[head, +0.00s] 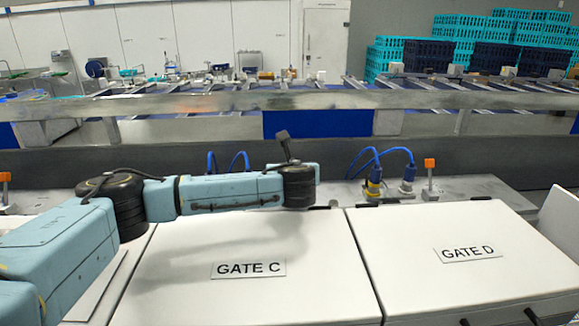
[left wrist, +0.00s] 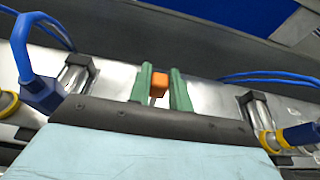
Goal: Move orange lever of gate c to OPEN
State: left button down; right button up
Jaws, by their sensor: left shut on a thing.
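The orange lever (left wrist: 159,86) of gate C shows in the left wrist view between the two green fingers of my left gripper (left wrist: 161,73). The fingers are closed on its orange knob, one on each side. In the head view my left arm reaches in from the left over the white GATE C cover (head: 190,290) to its back edge. There the arm hides the lever and most of the gripper. Which way the lever is tilted cannot be told. My right gripper is not in view.
The GATE D cover (head: 480,225) lies to the right, with its own orange-topped lever (head: 430,180) behind it. Blue hoses (head: 380,157) with yellow-collared fittings stand close by, and one blue hose connector (left wrist: 42,92) sits left of the gripper. A grey rail (head: 400,99) runs behind.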

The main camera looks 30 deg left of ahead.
pick_arm(q)
jog(key=shift+s+d+f+t+y, duration=0.1)
jog(key=shift+s+d+t+y, duration=0.35)
jog(key=shift+s+t, duration=0.25)
jog(key=c, duration=1.3)
grip_release()
jog(key=shift+s, duration=0.1)
jog(key=v, duration=1.3)
jog(key=shift+s, duration=0.15)
